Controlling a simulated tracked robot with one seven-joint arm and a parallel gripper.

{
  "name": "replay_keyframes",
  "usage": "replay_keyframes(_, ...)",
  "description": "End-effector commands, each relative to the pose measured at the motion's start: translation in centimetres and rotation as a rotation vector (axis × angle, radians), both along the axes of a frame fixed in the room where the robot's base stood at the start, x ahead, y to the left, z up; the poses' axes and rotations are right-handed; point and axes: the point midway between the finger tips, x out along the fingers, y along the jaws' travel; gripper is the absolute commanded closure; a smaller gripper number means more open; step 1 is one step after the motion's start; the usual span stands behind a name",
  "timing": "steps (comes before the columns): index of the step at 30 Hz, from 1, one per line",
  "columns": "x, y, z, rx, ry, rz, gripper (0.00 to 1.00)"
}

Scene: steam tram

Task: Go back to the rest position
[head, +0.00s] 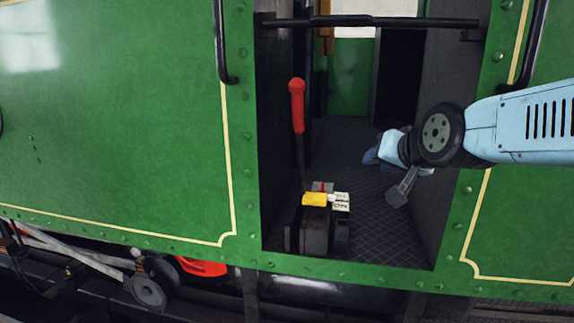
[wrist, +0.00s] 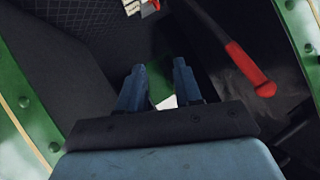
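My gripper (head: 374,157) is in the doorway of the green tram, to the right of a lever with a red handle (head: 297,104). In the wrist view my gripper (wrist: 158,78) shows two blue fingers standing apart, with nothing held between them. The red handle (wrist: 248,68) is to the right of the fingers there, clear of them. In the head view my light blue arm comes in from the right edge.
The lever rises from a dark floor box (head: 315,235) with a yellow piece (head: 314,199) and a white tag (head: 341,201). A black bar (head: 370,21) crosses the doorway above. Green side panels (head: 120,120) frame it. The patterned floor (head: 375,230) is bare right of the box.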

Motion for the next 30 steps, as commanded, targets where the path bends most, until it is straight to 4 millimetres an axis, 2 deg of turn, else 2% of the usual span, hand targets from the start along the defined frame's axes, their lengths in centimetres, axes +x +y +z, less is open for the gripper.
replay_keyframes(9,-8.5,-3.2,-4.3,-0.267,0.354,0.077,0.66)
replay_keyframes(15,-12.4,-4.2,-5.5,-0.351,0.502,0.114,0.66)
replay_keyframes(19,-13.4,-4.5,-5.8,-0.368,0.539,0.124,0.66)
replay_keyframes(30,-13.4,-4.5,-5.8,-0.368,0.539,0.124,0.66)
